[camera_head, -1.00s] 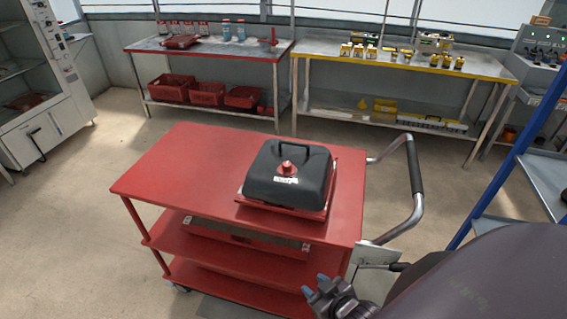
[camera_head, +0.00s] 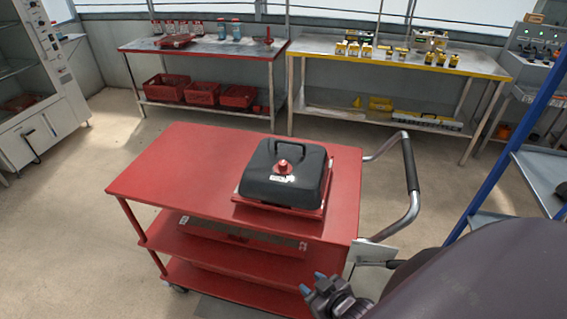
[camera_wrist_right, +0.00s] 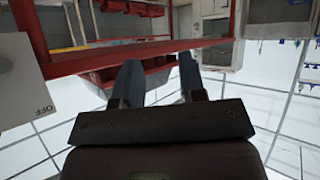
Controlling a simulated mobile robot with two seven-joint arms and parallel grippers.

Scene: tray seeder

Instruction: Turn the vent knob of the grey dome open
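The grey dome (camera_head: 262,187) sits on a red tray (camera_head: 316,213) on top of the red cart, towards its right end. A black handle arches over its far side. The red vent knob (camera_head: 283,166) stands on the dome's near face, above a white label. My right gripper (camera_head: 312,283) is below and in front of the cart top, to the right, well apart from the dome. In the right wrist view its two fingers (camera_wrist_right: 160,82) are spread with nothing between them. My left gripper is not in view.
The red cart (camera_head: 170,170) has lower shelves and a grey push handle (camera_head: 412,180) on its right. A blue-framed rack (camera_head: 500,165) stands at the right.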

